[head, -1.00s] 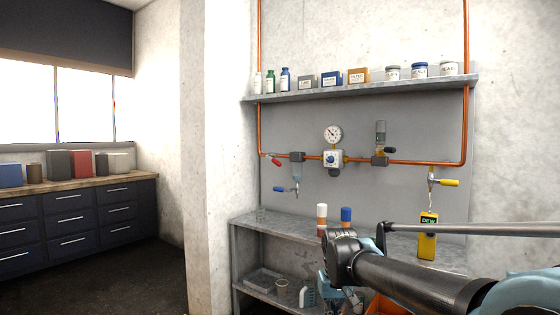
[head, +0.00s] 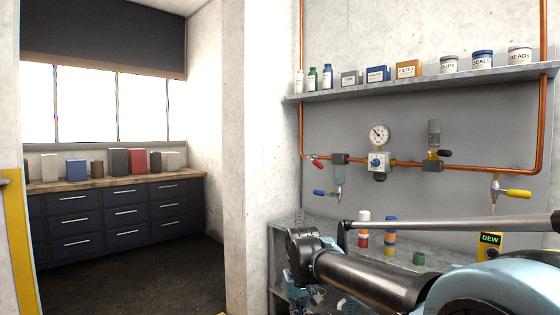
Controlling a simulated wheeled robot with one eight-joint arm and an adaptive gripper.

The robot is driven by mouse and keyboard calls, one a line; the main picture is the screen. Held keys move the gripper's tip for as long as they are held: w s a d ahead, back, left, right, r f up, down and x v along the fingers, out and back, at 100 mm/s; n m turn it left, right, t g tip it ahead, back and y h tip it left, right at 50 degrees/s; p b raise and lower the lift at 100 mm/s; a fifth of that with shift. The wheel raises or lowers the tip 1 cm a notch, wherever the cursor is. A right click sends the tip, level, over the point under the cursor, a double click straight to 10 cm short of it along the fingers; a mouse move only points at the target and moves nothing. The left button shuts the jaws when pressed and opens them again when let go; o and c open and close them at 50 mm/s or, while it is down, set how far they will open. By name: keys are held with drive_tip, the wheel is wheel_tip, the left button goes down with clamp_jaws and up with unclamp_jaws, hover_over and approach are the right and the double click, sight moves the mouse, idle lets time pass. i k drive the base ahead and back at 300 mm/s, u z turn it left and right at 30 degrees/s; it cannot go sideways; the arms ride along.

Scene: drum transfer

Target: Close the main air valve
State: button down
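A copper air pipe (head: 462,166) runs along the grey wall panel. Near its left end is a valve with a red handle (head: 314,161), which slants down to the right beside the pipe. The task does not say which valve is the main one, and no label on the valves is readable. A blue handle (head: 320,193) hangs below the filter, and a yellow handle (head: 518,194) sits on the drop at the right. A regulator (head: 379,162) with a round gauge (head: 379,135) is mid-pipe. My arm crosses the lower right, well below the pipe. I cannot make out my gripper's fingers.
A shelf (head: 430,83) with bottles, boxes and jars is above the pipe. A grey bench (head: 287,235) below holds small coloured containers and a yellow DEW meter (head: 489,246). A concrete pillar (head: 216,130) stands left of the panel. Open floor (head: 130,275) lies before the drawers.

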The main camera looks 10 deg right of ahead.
sight(310, 158)
drive_tip(key=z, duration=0.05)
drive_tip(key=i, duration=1.3)
drive_tip(key=z, duration=0.65)
